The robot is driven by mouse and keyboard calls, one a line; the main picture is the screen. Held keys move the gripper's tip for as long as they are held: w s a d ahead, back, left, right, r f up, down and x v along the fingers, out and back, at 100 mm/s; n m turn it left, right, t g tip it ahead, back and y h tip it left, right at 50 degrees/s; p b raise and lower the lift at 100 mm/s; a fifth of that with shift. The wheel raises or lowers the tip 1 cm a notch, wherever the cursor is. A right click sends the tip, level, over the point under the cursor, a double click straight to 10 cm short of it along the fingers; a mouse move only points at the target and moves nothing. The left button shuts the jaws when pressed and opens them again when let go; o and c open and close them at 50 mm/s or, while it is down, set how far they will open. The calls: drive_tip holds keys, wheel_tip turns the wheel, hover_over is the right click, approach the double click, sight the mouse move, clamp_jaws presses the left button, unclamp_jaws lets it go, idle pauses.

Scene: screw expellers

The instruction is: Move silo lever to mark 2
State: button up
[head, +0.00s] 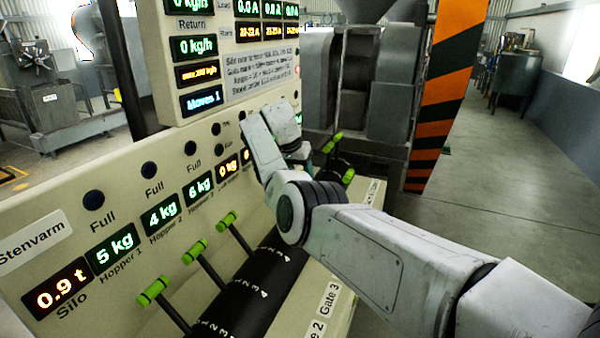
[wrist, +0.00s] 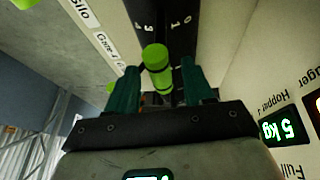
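A lever with a bright green handle (wrist: 156,58) stands in the wrist view between the two dark green fingers of my gripper (wrist: 160,70). The fingers are apart, with visible gaps on both sides of the handle. A "Silo" label (wrist: 76,10) shows at the top left of the wrist view, above a "Gate 4" label (wrist: 104,44). In the head view, my gripper (head: 301,153) is mostly hidden behind my wrist, near green handles at the panel's far end (head: 332,142) (head: 348,177). I cannot tell for sure which lever is the silo one.
Three nearer levers with green handles (head: 153,291) (head: 195,251) (head: 227,221) rise from the black numbered drums (head: 245,295). The sloped panel (head: 130,200) with lit displays runs along the left. A striped orange-black post (head: 440,90) stands behind.

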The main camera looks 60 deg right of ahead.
drive_tip(key=b+v, duration=0.2)
drive_tip(key=v, duration=0.8)
drive_tip(key=shift+r, duration=0.35)
drive_tip(key=shift+a, duration=0.15)
